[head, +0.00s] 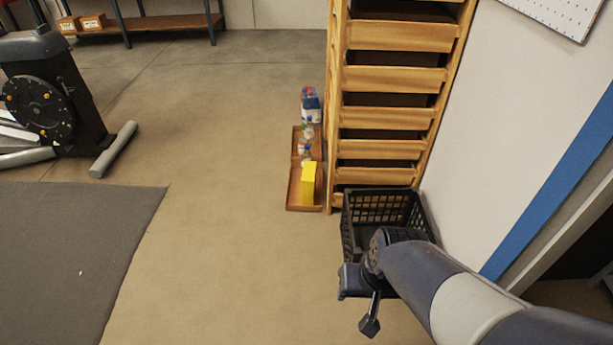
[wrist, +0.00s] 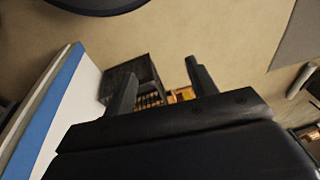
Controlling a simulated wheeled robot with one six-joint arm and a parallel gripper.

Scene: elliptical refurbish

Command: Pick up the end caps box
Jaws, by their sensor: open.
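No box carries a readable end caps label, so I cannot tell which one it is. Two small orange-brown boxes with white labels, a left one (head: 68,25) and a right one (head: 93,21), sit on a low shelf at the far top left of the head view. A plain yellow box (head: 309,181) stands in a brown tray (head: 293,200) on the floor beside the wooden rack. My gripper (wrist: 160,82) is open and empty in the wrist view. In the head view it is at the lower right, near the black crate and apart from all these boxes.
A black crate (head: 384,205) stands before the wooden rack (head: 400,73), partly behind my arm. A white wall (head: 500,120) is at the right. An exercise machine (head: 45,95) and dark mat (head: 70,245) are at the left. The middle floor (head: 220,190) is clear.

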